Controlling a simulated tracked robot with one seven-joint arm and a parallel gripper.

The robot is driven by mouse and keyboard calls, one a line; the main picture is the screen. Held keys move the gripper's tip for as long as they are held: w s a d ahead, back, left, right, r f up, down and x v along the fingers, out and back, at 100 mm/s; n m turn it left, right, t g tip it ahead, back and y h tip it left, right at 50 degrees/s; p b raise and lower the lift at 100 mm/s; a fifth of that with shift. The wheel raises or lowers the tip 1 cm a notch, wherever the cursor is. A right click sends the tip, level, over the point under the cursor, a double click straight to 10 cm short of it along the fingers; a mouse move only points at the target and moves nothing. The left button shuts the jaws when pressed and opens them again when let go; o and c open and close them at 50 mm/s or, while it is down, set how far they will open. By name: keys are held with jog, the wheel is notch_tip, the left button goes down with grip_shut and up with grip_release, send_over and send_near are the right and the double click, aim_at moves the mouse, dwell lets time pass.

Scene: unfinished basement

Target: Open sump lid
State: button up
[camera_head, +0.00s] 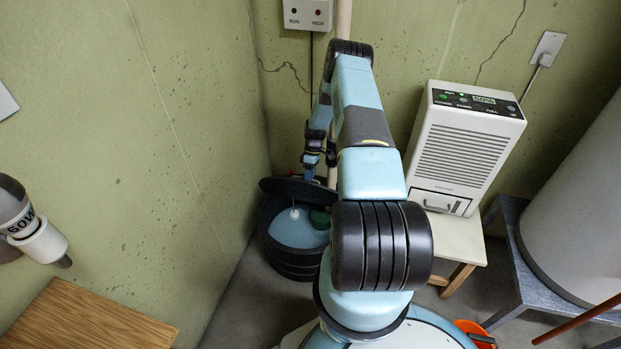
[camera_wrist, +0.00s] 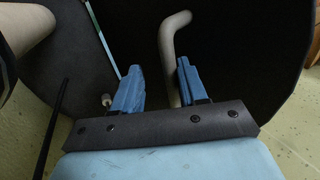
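The sump basin (camera_head: 285,262) is a black ribbed round tub on the floor in the corner. Its black lid (camera_head: 285,187) is raised and tilted at the back, leaving bluish water (camera_head: 298,232) visible below. My gripper (camera_head: 318,165) is beside the raised lid, partly hidden by my arm. In the wrist view, the dark lid (camera_wrist: 240,45) fills most of the background. My gripper's two blue fingers (camera_wrist: 159,66) are apart. A grey bent handle (camera_wrist: 171,55) shows between them, nearer the right finger, with a visible gap to the left finger. Contact cannot be told.
A white dehumidifier (camera_head: 465,145) stands on a small wooden stool (camera_head: 452,238) to the right. Farther right is a large white tank (camera_head: 580,200) on a grey stand. A wooden top (camera_head: 90,322) is at lower left. A control box (camera_head: 307,13) hangs on the wall.

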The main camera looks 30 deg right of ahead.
jog(key=shift+w, duration=0.1)
jog(key=s+a+r, duration=0.4)
jog(key=s+r, duration=0.9)
jog(key=shift+s, duration=0.3)
dwell(0.4)
